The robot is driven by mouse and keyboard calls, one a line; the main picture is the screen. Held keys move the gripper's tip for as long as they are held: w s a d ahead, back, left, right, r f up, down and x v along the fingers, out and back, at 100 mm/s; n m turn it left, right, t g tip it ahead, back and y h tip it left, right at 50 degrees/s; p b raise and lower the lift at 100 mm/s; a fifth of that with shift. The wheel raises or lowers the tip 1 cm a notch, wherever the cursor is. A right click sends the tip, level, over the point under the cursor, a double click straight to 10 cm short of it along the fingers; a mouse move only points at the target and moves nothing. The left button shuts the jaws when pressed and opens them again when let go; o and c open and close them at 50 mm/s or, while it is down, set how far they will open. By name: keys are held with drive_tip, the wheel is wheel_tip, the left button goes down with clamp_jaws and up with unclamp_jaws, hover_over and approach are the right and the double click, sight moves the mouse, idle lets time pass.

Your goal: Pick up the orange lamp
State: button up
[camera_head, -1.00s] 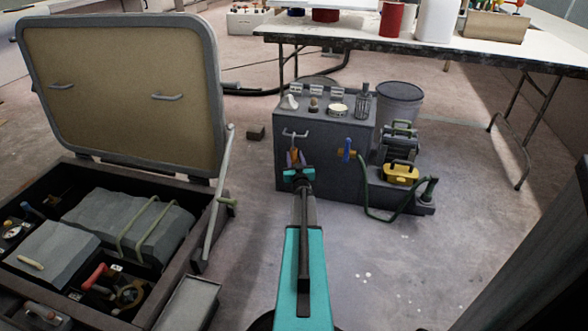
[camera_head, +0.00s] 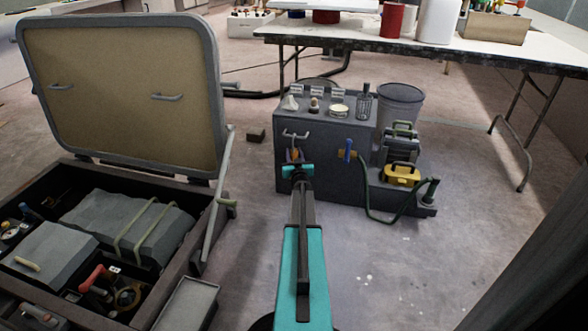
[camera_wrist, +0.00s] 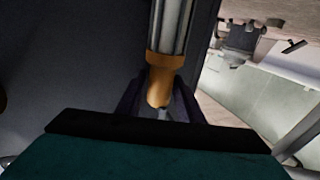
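The orange lamp shows in the wrist view as an orange collar and tapered end (camera_wrist: 158,85) below a grey ribbed cylinder. In the head view only a small orange part (camera_head: 294,155) shows at the front of the grey cabinet, below a pale hook-like bracket. My gripper (camera_wrist: 161,88) has its two dark fingers on either side of the lamp's tapered end, with little or no gap. I cannot tell whether they press on it. In the head view my gripper (camera_head: 296,162) hides most of the lamp.
The grey cabinet (camera_head: 325,180) has a blue-handled valve (camera_head: 347,150) and a hose right of my gripper. A yellow case (camera_head: 401,175) stands beside it. An open hatch lid (camera_head: 120,100) and its box are at left. Floor at right is clear.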

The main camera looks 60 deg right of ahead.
clamp_jaws()
drive_tip(key=shift+r, duration=0.1)
drive_tip(key=shift+r+p, duration=0.45)
drive_tip(key=shift+r, duration=0.15)
wheel_tip(320, 180, up, 3)
drive_tip(key=shift+f+p, duration=0.15)
drive_tip(key=shift+p, duration=0.75)
drive_tip(key=r+p+v, duration=0.1)
drive_tip(key=p+v, duration=0.3)
drive_tip(key=v, duration=1.2)
drive_tip(key=shift+w+a, duration=0.2)
